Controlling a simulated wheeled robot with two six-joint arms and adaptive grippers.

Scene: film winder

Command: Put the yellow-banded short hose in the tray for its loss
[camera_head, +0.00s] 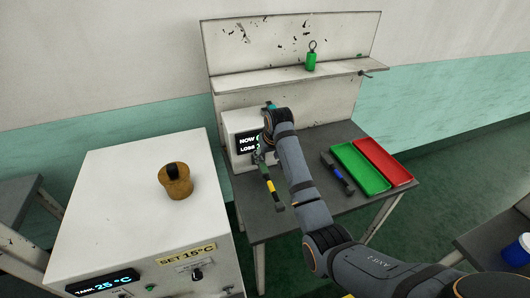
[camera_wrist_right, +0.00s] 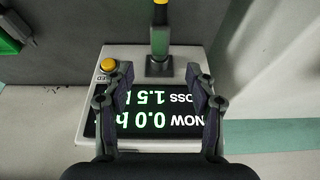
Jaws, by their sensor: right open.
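The yellow-banded short hose (camera_head: 269,185) is dark with a yellow band and a green part. It runs from the front of the white gauge box (camera_head: 230,128) over the table. The display (camera_wrist_right: 150,111) reads upside down there, NOW 0.0 and LOSS 1.5. My right gripper (camera_wrist_right: 157,84) is open and empty above the display. In the head view my arm hides its fingers. A green tray (camera_head: 353,159) and a red tray (camera_head: 383,152) lie on the table's right.
Another dark hose with a blue band (camera_head: 347,187) lies left of the green tray. A yellow button (camera_wrist_right: 107,65) sits on the gauge box. A green weight-like object (camera_head: 311,61) stands on the shelf.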

